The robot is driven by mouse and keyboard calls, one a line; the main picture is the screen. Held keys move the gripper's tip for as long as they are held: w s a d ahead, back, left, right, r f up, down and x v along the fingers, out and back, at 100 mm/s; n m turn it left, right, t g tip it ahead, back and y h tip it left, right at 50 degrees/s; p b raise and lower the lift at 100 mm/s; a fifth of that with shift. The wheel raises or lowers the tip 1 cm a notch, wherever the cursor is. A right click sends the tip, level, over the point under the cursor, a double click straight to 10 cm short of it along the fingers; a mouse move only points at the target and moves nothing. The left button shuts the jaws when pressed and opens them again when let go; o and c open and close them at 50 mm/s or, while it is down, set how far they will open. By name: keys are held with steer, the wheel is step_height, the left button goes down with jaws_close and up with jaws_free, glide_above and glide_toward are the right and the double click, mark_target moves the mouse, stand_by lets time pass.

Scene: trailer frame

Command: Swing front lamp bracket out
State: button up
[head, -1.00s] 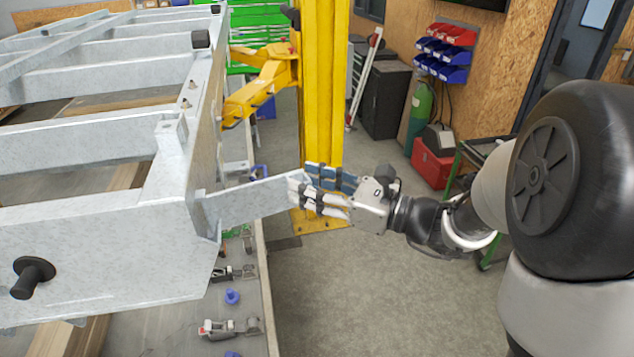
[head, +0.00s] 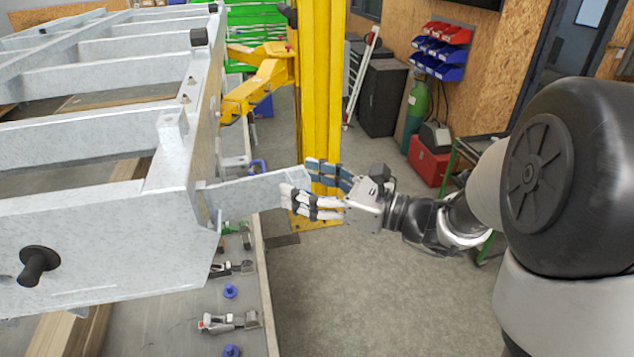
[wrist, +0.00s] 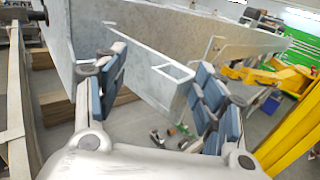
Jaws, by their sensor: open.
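The front lamp bracket (head: 250,193) is a flat grey galvanised arm that sticks out to the right from the near corner of the trailer frame (head: 100,250). My gripper (head: 302,182) is at the bracket's outer end, with white fingers on the near side and blue-padded fingers on the far side. In the wrist view, the bracket's open box-like end (wrist: 172,75) shows between the two spread finger sets of my gripper (wrist: 160,72). The gripper is open around the bracket's end. Gaps show beside it, but I cannot tell whether any finger touches it.
A yellow lift post (head: 320,90) with a yellow arm (head: 262,85) stands behind the bracket. A low bench (head: 265,300) with clamps (head: 230,322) lies under the frame. A red toolbox (head: 430,167) stands at back right. The floor right of the bench is clear.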

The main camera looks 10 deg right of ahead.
steer(key=shift+o, duration=0.4)
steer(key=shift+s+a, duration=0.2)
steer(key=shift+a, duration=0.3)
steer(key=shift+d, duration=0.1)
steer(key=v, duration=1.2)
steer(key=shift+w+d, duration=0.15)
steer(key=shift+d, duration=0.2)
